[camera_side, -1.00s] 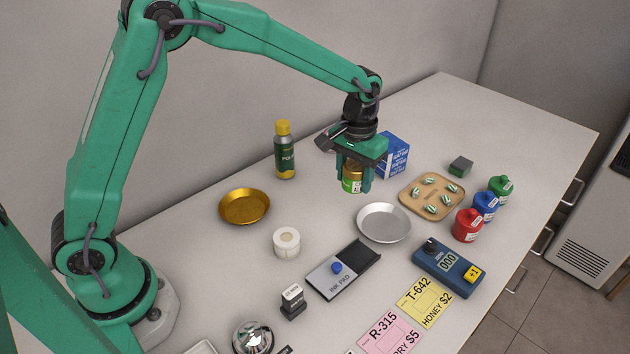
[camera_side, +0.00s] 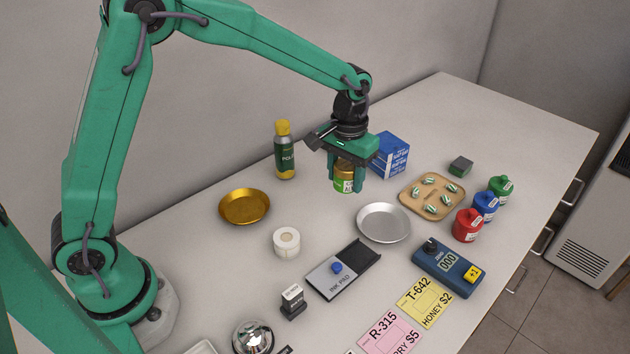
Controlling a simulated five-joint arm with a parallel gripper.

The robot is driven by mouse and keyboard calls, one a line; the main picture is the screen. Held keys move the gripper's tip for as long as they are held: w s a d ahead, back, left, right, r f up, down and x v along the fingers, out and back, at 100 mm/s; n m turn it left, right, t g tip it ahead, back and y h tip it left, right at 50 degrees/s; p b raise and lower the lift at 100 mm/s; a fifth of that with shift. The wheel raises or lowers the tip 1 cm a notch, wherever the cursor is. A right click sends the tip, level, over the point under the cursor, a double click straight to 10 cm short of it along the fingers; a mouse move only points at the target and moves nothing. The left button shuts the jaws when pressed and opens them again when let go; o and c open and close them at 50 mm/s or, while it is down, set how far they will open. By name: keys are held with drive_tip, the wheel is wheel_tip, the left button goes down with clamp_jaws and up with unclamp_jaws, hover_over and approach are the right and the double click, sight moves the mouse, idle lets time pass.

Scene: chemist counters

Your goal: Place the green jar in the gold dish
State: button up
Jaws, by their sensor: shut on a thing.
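The fingers hang down on either side of the jar, which is upright and seems to be held above the counter. The gold dish (camera_side: 244,207) lies to the left of the gripper on the counter and looks empty. A silver dish (camera_side: 383,223) lies in front and to the right of the jar, also empty.
A green bottle with a yellow cap (camera_side: 284,150) stands between the gold dish and the gripper, farther back. A blue box (camera_side: 391,156) is behind the gripper. An ink pad (camera_side: 343,269) lies in front.

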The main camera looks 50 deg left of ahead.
drive_tip(key=s+a, duration=0.3)
drive_tip(key=s, duration=0.5)
drive_tip(key=s+a, duration=0.4)
drive_tip(key=s, duration=0.5)
drive_tip(key=shift+s+a, duration=0.15)
drive_tip(key=shift+a, duration=0.15)
drive_tip(key=shift+a, duration=0.1)
hover_over(244, 210)
wheel_tip(244, 210, down, 7)
drive_tip(key=shift+r, duration=0.1)
drive_tip(key=shift+f, duration=2)
drive_tip(key=shift+f, duration=0.1)
